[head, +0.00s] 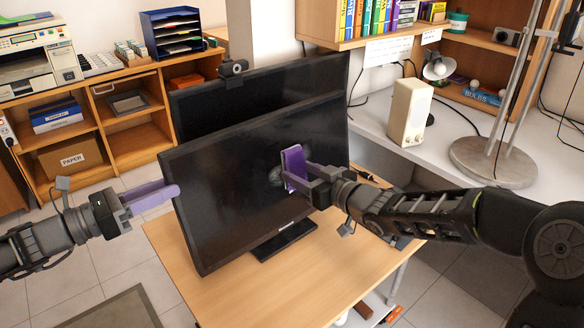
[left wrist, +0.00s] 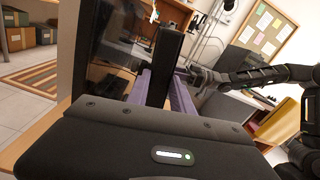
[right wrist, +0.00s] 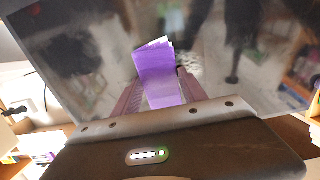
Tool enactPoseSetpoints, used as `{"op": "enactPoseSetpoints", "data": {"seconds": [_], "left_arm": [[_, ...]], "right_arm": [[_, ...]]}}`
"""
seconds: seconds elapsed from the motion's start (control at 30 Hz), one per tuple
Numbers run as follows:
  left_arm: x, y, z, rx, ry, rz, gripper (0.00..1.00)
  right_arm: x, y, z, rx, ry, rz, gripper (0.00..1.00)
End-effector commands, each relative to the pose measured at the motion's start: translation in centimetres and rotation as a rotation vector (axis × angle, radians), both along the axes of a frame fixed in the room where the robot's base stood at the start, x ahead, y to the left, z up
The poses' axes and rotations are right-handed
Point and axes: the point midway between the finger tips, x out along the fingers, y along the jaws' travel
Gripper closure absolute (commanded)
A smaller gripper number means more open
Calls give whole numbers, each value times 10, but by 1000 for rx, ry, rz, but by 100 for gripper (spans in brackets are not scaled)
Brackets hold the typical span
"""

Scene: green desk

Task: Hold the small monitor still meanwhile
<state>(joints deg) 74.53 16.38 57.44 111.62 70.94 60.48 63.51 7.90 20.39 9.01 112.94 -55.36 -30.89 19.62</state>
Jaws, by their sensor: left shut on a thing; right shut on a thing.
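The small monitor (head: 240,190) stands upright on a black foot on the wooden table, its dark screen showing pale smudges. My left gripper (head: 172,191) is shut on its left side edge; in the left wrist view the lilac fingers (left wrist: 162,88) lie on either side of the black edge (left wrist: 164,68). My right gripper (head: 302,178) is shut on a folded purple cloth (head: 293,166) in front of the screen's right half. The cloth also shows in the right wrist view (right wrist: 160,78), close to the screen; I cannot tell whether it touches.
A second monitor (head: 200,105) with a webcam (head: 233,69) on top stands close behind. The wooden table (head: 185,285) has bare room in front of the monitor. A white speaker (head: 409,112) and a lamp stand base (head: 493,160) are on the white desk to the right.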

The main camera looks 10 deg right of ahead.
Motion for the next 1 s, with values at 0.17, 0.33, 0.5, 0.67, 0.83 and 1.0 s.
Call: {"op": "enactPoseSetpoints", "data": {"seconds": [0.17,0.33,0.5,0.67,0.83,1.0], "left_arm": [[1,1,0,0,-1,4,100],[1,1,0,0,-1,4,100],[1,1,0,0,-1,4,100],[1,1,0,0,-1,4,100],[1,1,0,0,-1,3,100],[1,1,0,0,-1,3,100]], "right_arm": [[0,1,0,0,0,1,80],[2,-3,0,1,-1,0,80],[11,-14,-1,-1,-1,-1,80],[19,-24,0,0,-1,-1,80],[22,-27,-1,0,1,-1,80],[22,-27,-1,0,1,-1,80]]}}
